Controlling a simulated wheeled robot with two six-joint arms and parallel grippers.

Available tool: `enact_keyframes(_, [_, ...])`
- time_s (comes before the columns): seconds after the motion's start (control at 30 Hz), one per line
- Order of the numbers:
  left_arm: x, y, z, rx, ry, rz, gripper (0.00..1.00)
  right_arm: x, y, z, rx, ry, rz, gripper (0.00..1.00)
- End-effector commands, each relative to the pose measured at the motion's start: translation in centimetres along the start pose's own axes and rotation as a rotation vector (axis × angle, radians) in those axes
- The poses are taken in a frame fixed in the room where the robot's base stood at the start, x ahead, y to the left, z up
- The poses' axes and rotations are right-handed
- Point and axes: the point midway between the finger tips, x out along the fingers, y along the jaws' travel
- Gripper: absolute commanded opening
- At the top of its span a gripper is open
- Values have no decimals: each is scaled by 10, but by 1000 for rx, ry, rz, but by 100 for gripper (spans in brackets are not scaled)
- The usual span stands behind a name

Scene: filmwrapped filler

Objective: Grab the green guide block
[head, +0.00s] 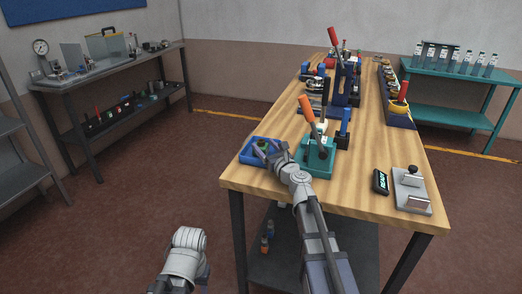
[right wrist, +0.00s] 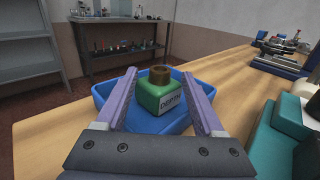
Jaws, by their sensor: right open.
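The green guide block (right wrist: 160,97) has a brown cylindrical top with a dark hole and a label with dark letters on its front. It stands upright in a blue tray (right wrist: 110,85). My right gripper (right wrist: 158,78) is open, with one finger on each side of the block; a gap shows on the left, and contact on the right is hard to tell. In the head view my right gripper (head: 264,151) reaches over the blue tray (head: 247,158) and partly hides the block. A grey part of my left arm shows low in the head view, but its jaws do not.
A teal toggle-clamp fixture (head: 318,158) with an orange handle stands close right of the tray. A black labelled box (head: 380,182) and a metal plate fixture (head: 411,190) lie at the front right.

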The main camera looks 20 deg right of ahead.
Motion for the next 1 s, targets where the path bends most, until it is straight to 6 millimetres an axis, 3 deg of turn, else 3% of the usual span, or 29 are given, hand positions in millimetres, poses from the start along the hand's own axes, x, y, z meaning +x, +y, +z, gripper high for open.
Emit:
enact_keyframes(0.07, [0,0,0,0,0,0,50,8,0,0,0,0,0,70])
enact_keyframes(0.27, [0,0,0,0,0,0,50,7,0,0,0,0,0,70])
enact_keyframes(0.87, [0,0,0,0,0,0,50,7,0,0,0,0,0,2])
enact_keyframes(1.0, [0,0,0,0,0,0,50,7,0,0,0,0,0,0])
